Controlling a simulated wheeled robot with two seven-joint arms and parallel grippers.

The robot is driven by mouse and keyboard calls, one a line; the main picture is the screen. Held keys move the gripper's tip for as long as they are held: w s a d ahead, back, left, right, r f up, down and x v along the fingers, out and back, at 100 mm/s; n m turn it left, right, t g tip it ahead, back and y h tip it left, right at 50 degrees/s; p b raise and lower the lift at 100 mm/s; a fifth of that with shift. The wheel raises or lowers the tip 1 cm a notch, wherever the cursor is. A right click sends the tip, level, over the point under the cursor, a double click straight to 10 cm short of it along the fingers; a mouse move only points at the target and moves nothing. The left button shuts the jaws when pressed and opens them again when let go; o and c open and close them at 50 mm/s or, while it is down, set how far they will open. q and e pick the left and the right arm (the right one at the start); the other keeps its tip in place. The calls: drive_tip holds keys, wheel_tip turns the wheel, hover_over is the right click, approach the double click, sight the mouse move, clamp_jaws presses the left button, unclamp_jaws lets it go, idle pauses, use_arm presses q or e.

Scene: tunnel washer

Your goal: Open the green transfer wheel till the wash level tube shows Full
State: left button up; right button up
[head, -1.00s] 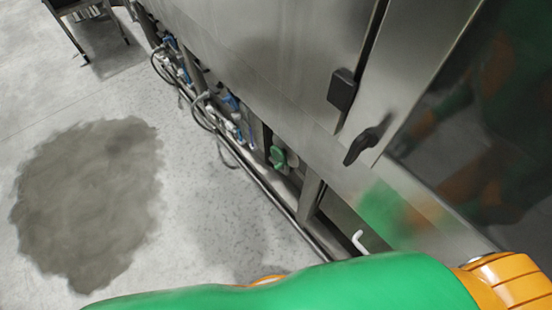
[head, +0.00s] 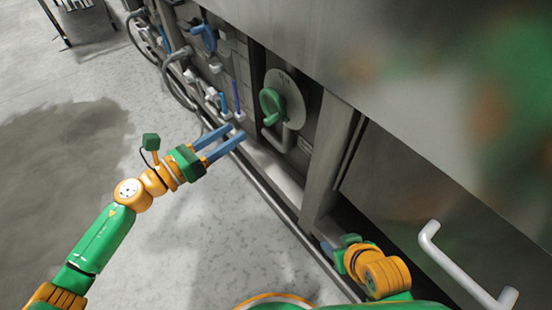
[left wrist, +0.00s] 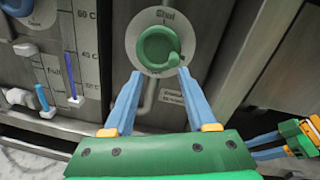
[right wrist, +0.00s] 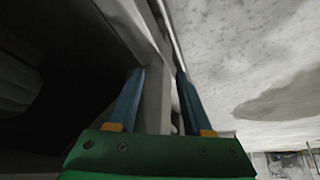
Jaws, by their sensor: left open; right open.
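The green transfer wheel (head: 272,105) sits on a round pale plate on the machine's side; it also shows in the left wrist view (left wrist: 157,50), under lettering that looks like "Shut". My left gripper (head: 230,138) is open and empty, its blue fingertips in front of and below the wheel; in the left wrist view they (left wrist: 157,76) reach toward the plate's lower edge, apart from the wheel. A tube with a light blue column (left wrist: 42,98) stands beside small "Full" lettering; its column top looks below that word. My right gripper (head: 328,247) is open and empty, low by the machine's base.
A purple column (left wrist: 73,87) stands by a temperature scale. Hoses and blue valves (head: 205,38) line the machine's side further back. A white handle (head: 455,262) juts out at right. A grey metal post (right wrist: 157,95) shows between my right fingers. The floor at left is open, with a dark patch (head: 60,150).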

sight(270, 108)
use_arm(q)
drive_tip(key=w+d+m+g, duration=0.1)
drive_tip(key=w+d+m, duration=0.2)
drive_tip(key=d, duration=0.4)
drive_tip(key=shift+d+h, duration=0.15)
drive_tip(key=shift+h, duration=0.25)
clamp_jaws()
